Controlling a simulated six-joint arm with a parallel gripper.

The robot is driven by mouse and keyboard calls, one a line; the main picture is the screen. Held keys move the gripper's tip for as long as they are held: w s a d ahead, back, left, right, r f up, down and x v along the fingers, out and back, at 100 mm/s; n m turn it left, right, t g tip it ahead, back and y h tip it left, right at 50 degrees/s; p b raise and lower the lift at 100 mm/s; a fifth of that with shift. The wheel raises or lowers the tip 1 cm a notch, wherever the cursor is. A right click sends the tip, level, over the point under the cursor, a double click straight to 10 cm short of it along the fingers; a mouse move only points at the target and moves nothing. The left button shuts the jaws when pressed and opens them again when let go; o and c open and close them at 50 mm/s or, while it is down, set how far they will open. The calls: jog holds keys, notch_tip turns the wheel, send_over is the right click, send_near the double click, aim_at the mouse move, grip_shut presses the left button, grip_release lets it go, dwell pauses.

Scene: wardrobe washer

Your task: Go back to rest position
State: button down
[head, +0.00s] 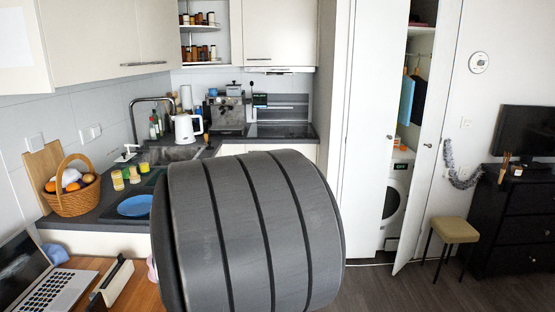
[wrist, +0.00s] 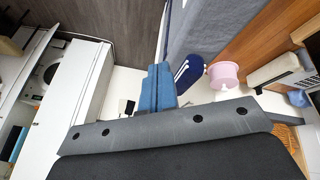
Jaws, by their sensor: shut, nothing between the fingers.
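My gripper (wrist: 158,72) shows in the wrist view as two blue fingers side by side near the middle, pressed together with nothing between them. The dark and grey wrist body fills the bottom of that view. In the head view a large grey ribbed part of my own arm fills the lower middle, and the gripper is hidden there. The wardrobe door (head: 426,150) stands open in the head view, with a white washer (head: 396,195) inside.
A stool (head: 453,230) and black drawers (head: 510,220) stand right. A wooden table with a laptop (head: 50,285) is lower left. A basket (head: 72,198) and blue plate (head: 135,206) sit on the counter. A pink pot (wrist: 224,73) shows in the wrist view. Floor (head: 430,285) is clear.

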jog(key=shift+m+t+h, duration=0.3)
jog(key=shift+m, duration=0.3)
jog(key=d, duration=0.1)
jog(key=d+r, duration=0.1)
jog(key=d, duration=0.2)
jog(key=shift+w+d+r, duration=0.2)
jog(key=shift+w+d, duration=0.05)
jog(key=shift+w, duration=0.1)
